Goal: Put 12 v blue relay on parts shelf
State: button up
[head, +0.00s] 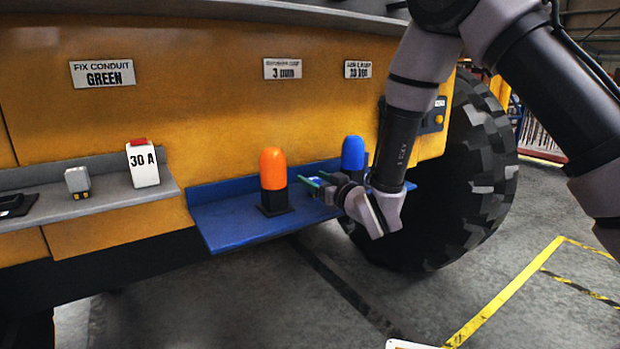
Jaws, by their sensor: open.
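A blue-domed part (353,154) stands upright at the right end of a blue shelf (225,229); its base is hidden behind my gripper. It is the only blue part I see, but no "12 V" marking shows, so I cannot tell if it is the relay. My gripper (311,184) is open, with greenish fingertips pointing left over the blue shelf, in front of the blue dome and right of an orange-domed part. Nothing shows between the fingers. A grey ledge (110,212) is at left; no label names either surface as the parts shelf.
The orange-domed part (273,182) stands on the blue shelf on a black base. A white "30 A" block (142,164) and a small grey block (77,181) stand on the grey ledge. A large tyre (470,180) is behind my arm. Between the two domes the shelf is narrow.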

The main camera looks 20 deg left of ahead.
jog(key=v, duration=0.9)
jog(key=shift+s+d, duration=0.25)
jog(key=shift+s, duration=0.05)
jog(key=shift+w+d+r, duration=0.2)
jog(key=shift+w, duration=0.15)
jog(key=w+d+r+m+h, duration=0.1)
jog(key=w+d, duration=0.1)
jog(key=w+d+r+m+t+h, duration=0.1)
jog(key=w+d+r, duration=0.1)
jog(key=shift+w+r+h, duration=0.2)
jog(key=shift+w+h, duration=0.05)
jog(key=shift+h, duration=0.05)
jog(key=w+d+r+m+h, duration=0.2)
jog(key=d+r+m+h, duration=0.25)
jog(key=d, duration=0.55)
jog(key=w+d+r+m+h, duration=0.25)
jog(key=d+r, duration=0.35)
jog(key=d, duration=0.4)
jog(key=s+d+r+m+g+h, duration=0.1)
jog(key=s+d+r+m+g, duration=0.1)
jog(key=s+d, duration=0.5)
jog(key=s+d+r+m+g+h, duration=0.1)
jog(key=s+d+r+m+g, duration=0.2)
jog(key=s+d, duration=0.4)
jog(key=s, duration=0.7)
jog(key=shift+s+r, duration=0.2)
jog(key=shift+s, duration=0.1)
